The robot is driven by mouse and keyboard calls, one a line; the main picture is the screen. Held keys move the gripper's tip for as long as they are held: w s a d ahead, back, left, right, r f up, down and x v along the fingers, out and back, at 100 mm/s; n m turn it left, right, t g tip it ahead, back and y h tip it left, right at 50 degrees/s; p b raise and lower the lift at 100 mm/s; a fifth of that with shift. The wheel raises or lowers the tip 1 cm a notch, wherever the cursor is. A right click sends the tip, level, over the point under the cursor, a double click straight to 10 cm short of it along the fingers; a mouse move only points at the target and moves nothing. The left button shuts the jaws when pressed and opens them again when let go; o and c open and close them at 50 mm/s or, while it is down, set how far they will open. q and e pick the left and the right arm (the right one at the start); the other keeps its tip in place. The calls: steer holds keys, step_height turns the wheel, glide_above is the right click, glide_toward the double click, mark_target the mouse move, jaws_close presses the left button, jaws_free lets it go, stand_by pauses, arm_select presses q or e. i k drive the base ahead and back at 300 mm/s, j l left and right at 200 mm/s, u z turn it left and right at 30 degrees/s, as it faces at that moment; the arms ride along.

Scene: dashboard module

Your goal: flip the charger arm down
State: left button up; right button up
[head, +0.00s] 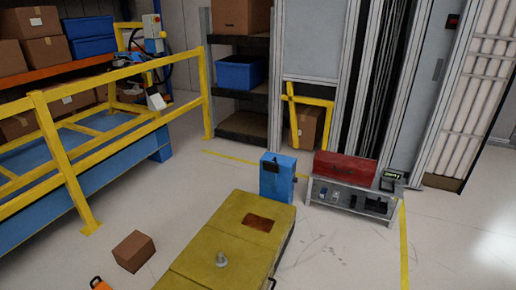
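A blue box-shaped unit (270,184) stands on the floor at the far end of a low yellow platform (215,246), near the middle of the head view. It carries a black fitting (271,166) on its upper front and a small dark part at its right side. It looks like the charger, but I cannot make out for certain which part is the arm or how it is tilted. Neither of my grippers shows in the head view.
A grey bench (349,198) with a red toolbox (345,167) stands right of the blue unit. A cardboard box (133,251) lies on the floor left of the platform. A yellow railing (62,150) runs at left. The floor at lower right is clear.

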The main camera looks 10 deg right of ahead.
mark_target(273, 167)
steer(key=i+l+z, duration=0.2)
steer(key=l+z, duration=0.3)
steer(key=i+l+z, duration=0.75)
steer(key=l+z, duration=0.2)
steer(key=i+l+z, duration=0.3)
steer(key=i+z, duration=0.3)
steer(key=i, duration=0.2)
steer(key=i+u, duration=0.75)
steer(key=i+l+u, duration=0.35)
steer(key=i+u, duration=0.25)
steer(key=u, duration=0.2)
steer(key=i+u, duration=0.25)
steer(key=u, duration=0.2)
steer(key=i+l+u, duration=0.1)
steer(key=i+u, duration=0.15)
steer(key=u, duration=0.2)
steer(key=i+l+u, duration=0.15)
steer(key=u, duration=0.3)
steer(key=i+l+u, duration=0.25)
steer(key=u, duration=0.25)
steer(key=l, duration=0.05)
